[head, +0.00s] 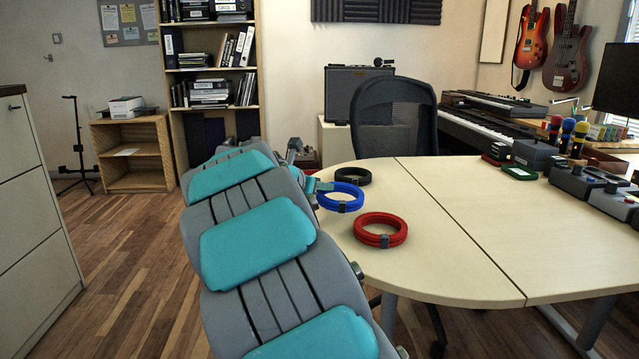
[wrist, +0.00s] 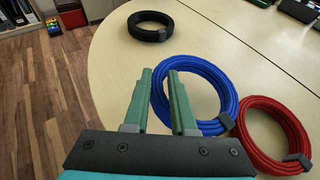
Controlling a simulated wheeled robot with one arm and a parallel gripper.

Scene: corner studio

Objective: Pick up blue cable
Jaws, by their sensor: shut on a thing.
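The blue cable (head: 345,207) is a round coil with a grey clip, near the rounded left end of the pale table (head: 450,265). It also shows in the wrist view (wrist: 229,90), right of the middle. My gripper (head: 322,187) is at the coil's left side. In the wrist view my gripper (wrist: 159,85) has one green finger outside the ring and the other inside it, shut on the left part of the band. That held part is partly hidden by the finger. I cannot tell whether the coil touches the table.
A red cable coil (head: 381,242) lies close on the near right, and a black coil (head: 353,176) lies behind. A mesh chair (head: 395,115) stands behind the table. Small devices (head: 590,185) stand at the right. The middle of the table is clear.

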